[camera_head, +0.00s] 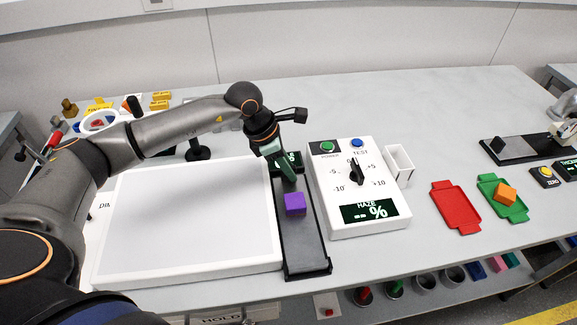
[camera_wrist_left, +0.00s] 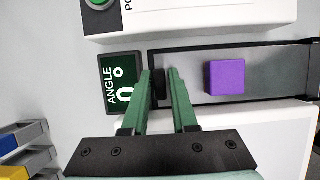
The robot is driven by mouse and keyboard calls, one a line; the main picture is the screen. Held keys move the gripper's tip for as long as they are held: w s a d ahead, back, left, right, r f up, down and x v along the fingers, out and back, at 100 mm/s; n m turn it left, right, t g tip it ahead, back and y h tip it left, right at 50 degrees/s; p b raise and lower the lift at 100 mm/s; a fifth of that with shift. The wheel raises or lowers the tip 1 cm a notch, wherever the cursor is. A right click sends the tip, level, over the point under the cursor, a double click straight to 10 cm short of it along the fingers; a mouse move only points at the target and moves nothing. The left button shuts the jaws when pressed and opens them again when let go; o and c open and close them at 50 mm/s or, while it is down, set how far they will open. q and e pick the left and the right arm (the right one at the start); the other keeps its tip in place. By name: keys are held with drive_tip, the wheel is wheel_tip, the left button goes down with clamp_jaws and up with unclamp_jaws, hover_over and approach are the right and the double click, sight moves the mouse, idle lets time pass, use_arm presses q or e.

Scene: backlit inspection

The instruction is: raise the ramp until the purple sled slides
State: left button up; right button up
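The purple sled (camera_head: 295,204) rests on the dark grey ramp (camera_head: 304,256), which looks flat on the table; the sled also shows in the left wrist view (camera_wrist_left: 225,77). My left gripper (camera_head: 288,181) is low over the ramp's far end, beyond the sled. In the left wrist view its green fingers (camera_wrist_left: 160,78) stand apart on either side of a small black tab (camera_wrist_left: 158,88) at the ramp's end, with narrow gaps seeming to show beside it. The angle display (camera_wrist_left: 122,83) beside that end reads 0°. My right gripper is not seen.
A white light panel (camera_head: 180,220) lies left of the ramp. A white haze meter (camera_head: 355,185) with a knob and buttons stands close on its right. Farther right are a red tray (camera_head: 455,208) and a green tray (camera_head: 517,213) bearing an orange block (camera_head: 505,194).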

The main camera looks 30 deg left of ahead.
use_arm(q)
clamp_jaws()
idle(1.0)
